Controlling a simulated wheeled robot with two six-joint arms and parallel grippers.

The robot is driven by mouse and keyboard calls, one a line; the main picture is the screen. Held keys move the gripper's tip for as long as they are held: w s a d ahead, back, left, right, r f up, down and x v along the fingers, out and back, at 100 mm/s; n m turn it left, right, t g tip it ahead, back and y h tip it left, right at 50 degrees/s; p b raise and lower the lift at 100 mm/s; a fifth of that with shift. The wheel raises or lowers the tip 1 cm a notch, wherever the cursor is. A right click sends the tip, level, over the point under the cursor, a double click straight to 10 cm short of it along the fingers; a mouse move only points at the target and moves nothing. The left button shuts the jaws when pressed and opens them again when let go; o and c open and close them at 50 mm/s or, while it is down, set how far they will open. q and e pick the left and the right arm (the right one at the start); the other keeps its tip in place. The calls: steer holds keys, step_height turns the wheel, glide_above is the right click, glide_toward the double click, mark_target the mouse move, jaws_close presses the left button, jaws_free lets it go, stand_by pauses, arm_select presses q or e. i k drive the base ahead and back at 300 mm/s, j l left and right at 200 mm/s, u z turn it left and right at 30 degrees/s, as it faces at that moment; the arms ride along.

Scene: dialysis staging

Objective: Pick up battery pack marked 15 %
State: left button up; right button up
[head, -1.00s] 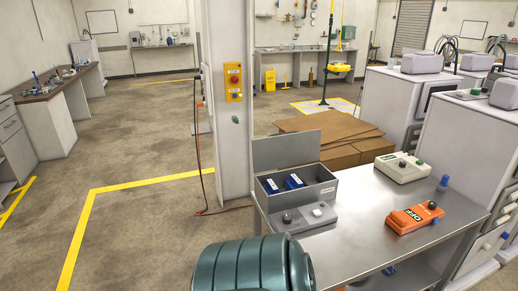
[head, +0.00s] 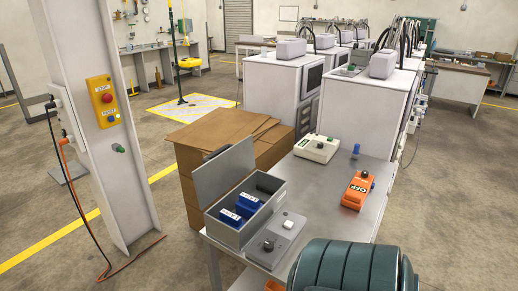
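Two blue battery packs with white labels stand in an open grey metal case (head: 246,237) on the near left end of the steel bench in the head view. One pack (head: 230,217) is nearer and to the left. The other pack (head: 250,203) is just behind it to the right. The labels are too small to read, so I cannot tell which is marked 15 %. The case's lid stands up on its left side. The lower parts of the packs are hidden inside the case. Neither of my grippers is in view.
A grey unit with knobs (head: 277,240), a cream unit (head: 316,148) and an orange unit labelled OFF (head: 357,191) sit on the steel bench (head: 305,205). Cardboard boxes (head: 222,145) stand behind. A dark teal ribbed rounded thing (head: 350,268) covers the bench's near right.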

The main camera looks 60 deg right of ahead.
mark_target(247, 206)
steer(key=i+z, duration=0.3)
steer(key=i, duration=0.2)
steer(key=i+j+z, duration=0.1)
steer(key=i+z, duration=0.2)
steer(key=i, duration=0.2)
steer(key=i+j+z, duration=0.25)
steer(key=i, duration=0.25)
steer(key=i+z, duration=0.15)
steer(key=z, duration=0.25)
steer(key=i+z, duration=0.2)
steer(key=z, duration=0.25)
steer(key=i+j+z, duration=0.1)
steer(key=z, duration=0.3)
steer(key=i+j+z, duration=0.2)
steer(key=z, duration=0.2)
steer(key=i+j+z, duration=0.15)
steer(key=z, duration=0.25)
steer(key=i+j+z, duration=0.2)
steer(key=z, duration=0.2)
steer(key=i+j+z, duration=0.1)
steer(key=j+z, duration=0.2)
steer(key=z, duration=0.15)
